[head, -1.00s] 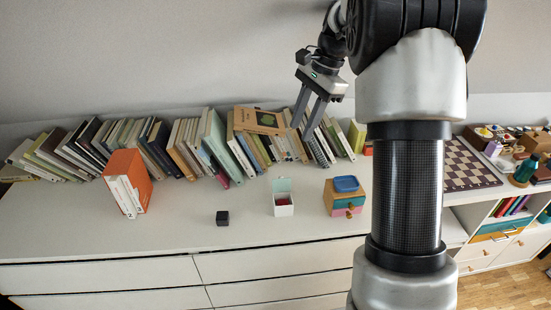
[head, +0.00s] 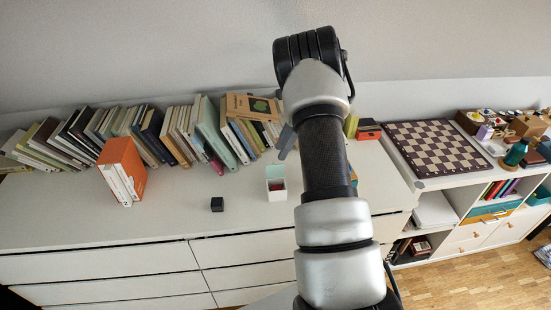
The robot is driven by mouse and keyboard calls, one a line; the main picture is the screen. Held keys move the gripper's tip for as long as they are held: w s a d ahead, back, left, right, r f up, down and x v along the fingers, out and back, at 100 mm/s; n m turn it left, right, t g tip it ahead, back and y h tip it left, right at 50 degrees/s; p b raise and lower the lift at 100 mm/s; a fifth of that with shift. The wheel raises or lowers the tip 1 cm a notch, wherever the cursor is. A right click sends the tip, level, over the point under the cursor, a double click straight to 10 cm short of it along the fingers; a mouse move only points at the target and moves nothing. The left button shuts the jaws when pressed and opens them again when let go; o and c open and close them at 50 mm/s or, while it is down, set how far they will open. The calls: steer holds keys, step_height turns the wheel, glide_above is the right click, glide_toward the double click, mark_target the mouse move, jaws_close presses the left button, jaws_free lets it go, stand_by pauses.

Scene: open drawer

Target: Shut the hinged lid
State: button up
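A small white box (head: 277,194) stands on the white dresser top, left of my arm. Its pale green hinged lid (head: 275,171) stands raised at the back edge, and something red shows inside. My arm rises through the middle of the head view and hides most of my gripper. Only a grey piece of my gripper (head: 286,141) shows left of the arm, above and behind the box and apart from it in the picture. Whether the fingers are open or shut is hidden.
A small black cube (head: 217,204) stands left of the box, and an orange book box (head: 122,169) farther left. A row of leaning books (head: 205,135) lines the back. A chessboard (head: 438,146) lies at right. The dresser front (head: 160,229) is clear.

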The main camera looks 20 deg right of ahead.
mark_target(274, 163)
steer(key=shift+x, duration=2.65)
jaws_close()
